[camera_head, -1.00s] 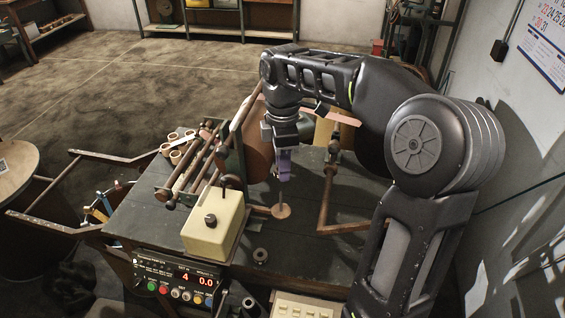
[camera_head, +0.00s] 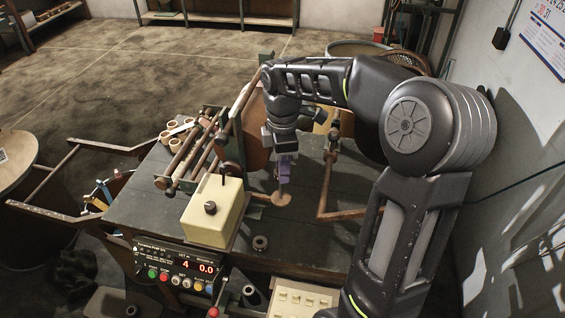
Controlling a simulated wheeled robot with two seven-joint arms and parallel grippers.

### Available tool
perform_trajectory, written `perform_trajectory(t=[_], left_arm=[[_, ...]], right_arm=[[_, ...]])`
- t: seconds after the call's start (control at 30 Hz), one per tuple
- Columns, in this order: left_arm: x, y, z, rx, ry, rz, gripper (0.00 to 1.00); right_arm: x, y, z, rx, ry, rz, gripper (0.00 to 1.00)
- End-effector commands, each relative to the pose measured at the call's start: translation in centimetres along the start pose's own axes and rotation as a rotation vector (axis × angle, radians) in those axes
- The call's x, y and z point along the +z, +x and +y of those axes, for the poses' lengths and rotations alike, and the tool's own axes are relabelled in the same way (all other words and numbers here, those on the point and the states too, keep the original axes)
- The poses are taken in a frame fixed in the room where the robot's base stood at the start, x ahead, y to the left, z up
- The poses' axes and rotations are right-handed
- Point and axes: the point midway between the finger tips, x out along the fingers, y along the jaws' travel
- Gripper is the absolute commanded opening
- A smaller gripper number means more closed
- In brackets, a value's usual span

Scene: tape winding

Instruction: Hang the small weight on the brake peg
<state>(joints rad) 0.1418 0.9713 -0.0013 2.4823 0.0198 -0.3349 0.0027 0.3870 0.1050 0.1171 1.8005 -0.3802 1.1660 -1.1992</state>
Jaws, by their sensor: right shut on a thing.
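The small weight looks to be the tan disc (camera_head: 281,199) with a thin upright stem, low over the dark table. My right gripper (camera_head: 285,178), with purple fingers, points straight down above this disc. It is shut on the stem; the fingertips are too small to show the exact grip. The disc looks to be at the table top. I cannot make out the brake peg for sure; the roller stand (camera_head: 205,155) and a brown wheel partly behind my right arm are on the table. My left gripper is not in view.
A dark ring (camera_head: 260,243) lies in front. A bent brown bar (camera_head: 325,195) stands to the right. A control panel (camera_head: 178,268) is at the front edge. Tape rolls (camera_head: 176,130) lie behind the rollers.

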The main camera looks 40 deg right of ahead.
Motion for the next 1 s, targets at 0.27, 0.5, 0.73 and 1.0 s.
perform_trajectory(t=[0.27,0.5,0.73,1.0], left_arm=[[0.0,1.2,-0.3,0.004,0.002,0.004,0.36],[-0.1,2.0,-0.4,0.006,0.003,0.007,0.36],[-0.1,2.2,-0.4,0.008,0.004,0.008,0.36],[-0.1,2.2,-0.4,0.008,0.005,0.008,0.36]], right_arm=[[0.0,1.8,0.0,-0.001,0.0,0.0,0.0],[0.0,3.0,0.0,-0.001,0.0,0.0,0.0],[0.0,3.4,0.0,0.0,-0.001,0.0,0.0],[0.0,3.5,0.0,0.0,-0.001,0.0,0.0]])
